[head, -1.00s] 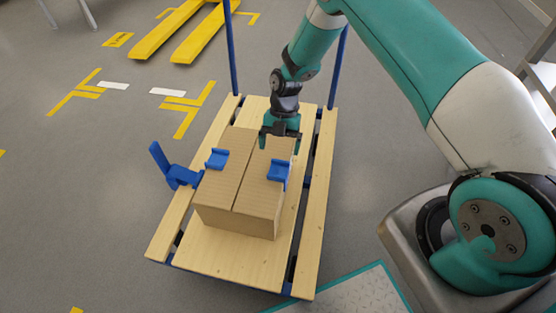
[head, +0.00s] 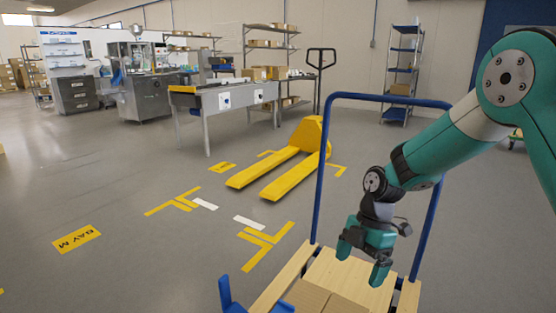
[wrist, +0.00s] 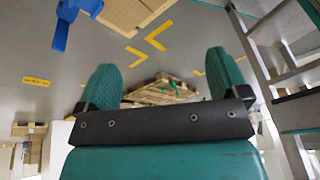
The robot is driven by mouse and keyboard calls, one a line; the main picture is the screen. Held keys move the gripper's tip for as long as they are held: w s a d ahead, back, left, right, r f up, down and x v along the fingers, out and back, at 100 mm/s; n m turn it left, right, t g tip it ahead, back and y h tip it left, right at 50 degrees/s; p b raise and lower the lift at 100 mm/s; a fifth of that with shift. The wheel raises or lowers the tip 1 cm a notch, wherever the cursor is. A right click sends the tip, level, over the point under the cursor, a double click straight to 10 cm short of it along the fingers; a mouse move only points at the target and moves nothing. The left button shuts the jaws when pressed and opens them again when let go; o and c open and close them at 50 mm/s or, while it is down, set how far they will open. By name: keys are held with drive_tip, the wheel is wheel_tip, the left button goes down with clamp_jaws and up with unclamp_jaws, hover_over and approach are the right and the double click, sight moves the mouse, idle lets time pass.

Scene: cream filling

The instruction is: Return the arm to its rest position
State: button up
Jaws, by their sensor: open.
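My gripper (head: 362,262) is open and empty in the head view. It hangs above the wooden deck of the blue-framed trolley (head: 292,277), with its fingers pointing down. The cardboard box (head: 312,297) shows only in part at the bottom edge of the head view, below and left of my gripper, apart from it. In the wrist view my gripper's two teal fingers (wrist: 162,82) stand wide apart with nothing between them. A blue clamp (head: 228,297) shows at the bottom of the head view.
The trolley's blue handle (head: 384,98) stands around and behind my arm. A yellow pallet jack (head: 282,160) is beyond it on the floor. A conveyor table (head: 222,97) and shelves (head: 402,75) stand farther back. The grey floor at left is open.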

drive_tip(key=s+a+r+m+t, duration=0.1)
drive_tip(key=s+a+r+m, duration=0.2)
drive_tip(key=s+r+m, duration=0.6)
drive_tip(key=s+r+m+t+y, duration=0.1)
drive_tip(key=s+r+m, duration=0.3)
drive_tip(key=s, duration=0.4)
drive_tip(key=s+r+m+t, duration=0.1)
drive_tip(key=s+r+m, duration=0.25)
drive_tip(key=s, duration=0.45)
wheel_tip(320, 180, up, 21)
drive_tip(key=p, duration=2.1)
drive_tip(key=shift+w+a, duration=0.2)
